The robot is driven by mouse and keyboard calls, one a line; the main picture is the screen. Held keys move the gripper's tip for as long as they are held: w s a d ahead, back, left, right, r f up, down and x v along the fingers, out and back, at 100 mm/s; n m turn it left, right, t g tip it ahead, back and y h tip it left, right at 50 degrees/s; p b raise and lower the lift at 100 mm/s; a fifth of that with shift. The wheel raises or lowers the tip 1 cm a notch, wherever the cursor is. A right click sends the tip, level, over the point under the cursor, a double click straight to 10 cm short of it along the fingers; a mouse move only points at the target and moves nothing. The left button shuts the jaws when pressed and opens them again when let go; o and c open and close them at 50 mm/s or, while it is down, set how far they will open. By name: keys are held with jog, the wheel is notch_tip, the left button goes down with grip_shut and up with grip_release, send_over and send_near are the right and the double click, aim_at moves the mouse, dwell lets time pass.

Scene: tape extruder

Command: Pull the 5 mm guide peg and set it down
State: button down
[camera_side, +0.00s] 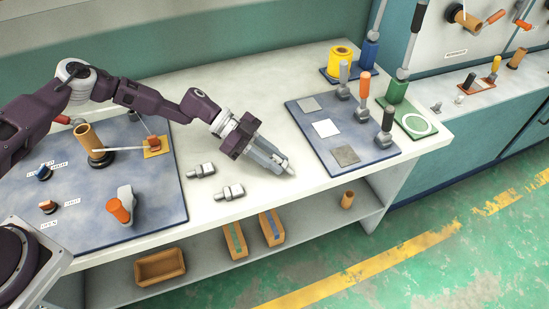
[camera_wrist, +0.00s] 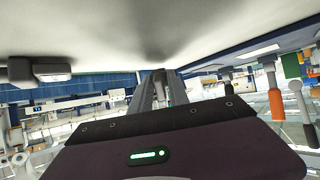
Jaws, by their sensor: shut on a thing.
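My gripper (camera_side: 289,168) is low over the bare white tabletop, tilted, its fingers pointing down and to the right between the two blue-grey panels. It is shut on a small piece, seemingly the guide peg (camera_wrist: 165,90), which is mostly hidden between the fingers in the wrist view. The side view shows only the grey fingers closed together at the tips. I cannot tell whether the piece touches the table. Two short metal fittings (camera_side: 201,170) (camera_side: 231,192) lie on the table to the left of my gripper.
A left panel (camera_side: 88,215) bears a tan post (camera_side: 90,140) and orange-handled parts. A right panel (camera_side: 310,135) holds flat squares and upright handles (camera_side: 363,95). A yellow roll (camera_side: 341,60) stands behind. The lower shelf (camera_side: 215,265) carries wooden boxes. White tabletop around my gripper is clear.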

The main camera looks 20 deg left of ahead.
jog(key=c, duration=1.2)
grip_release()
jog(key=shift+a, duration=0.1)
jog(key=v, duration=0.7)
